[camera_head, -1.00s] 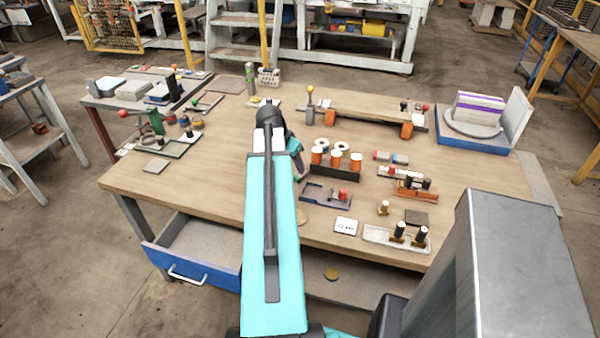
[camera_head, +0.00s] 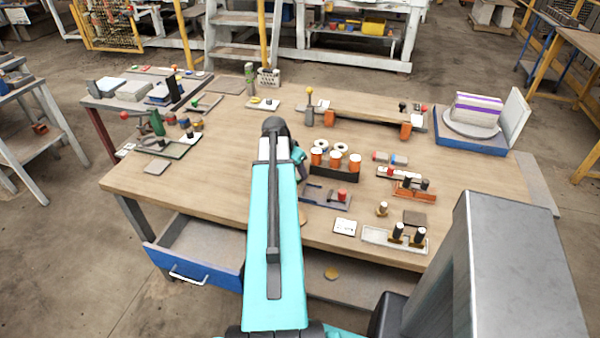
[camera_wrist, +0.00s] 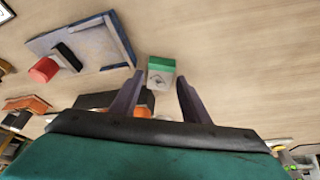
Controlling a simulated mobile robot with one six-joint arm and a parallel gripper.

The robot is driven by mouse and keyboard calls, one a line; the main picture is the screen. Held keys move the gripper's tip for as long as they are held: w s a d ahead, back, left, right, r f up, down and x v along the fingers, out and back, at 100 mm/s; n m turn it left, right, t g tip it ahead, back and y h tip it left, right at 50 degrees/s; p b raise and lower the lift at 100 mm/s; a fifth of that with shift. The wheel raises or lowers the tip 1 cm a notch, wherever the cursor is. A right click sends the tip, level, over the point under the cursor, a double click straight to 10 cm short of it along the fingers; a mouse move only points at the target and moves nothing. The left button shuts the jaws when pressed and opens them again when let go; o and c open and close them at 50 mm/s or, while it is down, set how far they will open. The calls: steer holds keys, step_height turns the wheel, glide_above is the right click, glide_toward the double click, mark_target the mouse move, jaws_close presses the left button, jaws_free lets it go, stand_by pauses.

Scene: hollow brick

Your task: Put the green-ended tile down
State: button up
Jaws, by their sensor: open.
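The green-ended tile (camera_wrist: 161,71) shows in the wrist view, with a green end and a pale grey body. It appears to lie on the bare wooden table, just beyond the gap between my fingertips. My gripper (camera_wrist: 159,80) is open, its two dark fingers spread wider than the tile, and nothing is visibly clamped. In the head view my own arm hides the fingertips and the tile.
A blue-grey tray (camera_wrist: 92,46) with a red-and-black piece lies left of the tile; it also shows in the head view (camera_head: 312,198). A dark rack (camera_head: 335,173) of orange-and-white cylinders stands close by.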

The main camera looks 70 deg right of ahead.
steer(key=shift+x, duration=0.75)
steer(key=shift+c, duration=0.4)
steer(key=c, duration=0.9)
steer(key=shift+r, duration=0.1)
steer(key=shift+r+b, duration=0.65)
steer(key=shift+r, duration=0.95)
steer(key=w+a+b, duration=0.1)
steer(key=a, duration=0.3)
steer(key=w+a+b, duration=0.1)
steer(key=w+a, duration=0.1)
steer(key=a, duration=0.2)
steer(key=w+a+r+b, duration=0.1)
steer(key=a, duration=0.4)
steer(key=shift+w+r, duration=0.1)
steer(key=shift+w, duration=0.05)
steer(key=shift+w+b, duration=0.15)
steer(key=shift+b, duration=0.45)
steer(key=shift+w+a+b, duration=0.15)
steer(key=shift+a+b, duration=0.05)
steer(key=shift+b, duration=0.55)
steer(key=shift+w+a+r+b, duration=0.2)
steer(key=shift+a+b, duration=0.35)
steer(key=shift+b, duration=0.55)
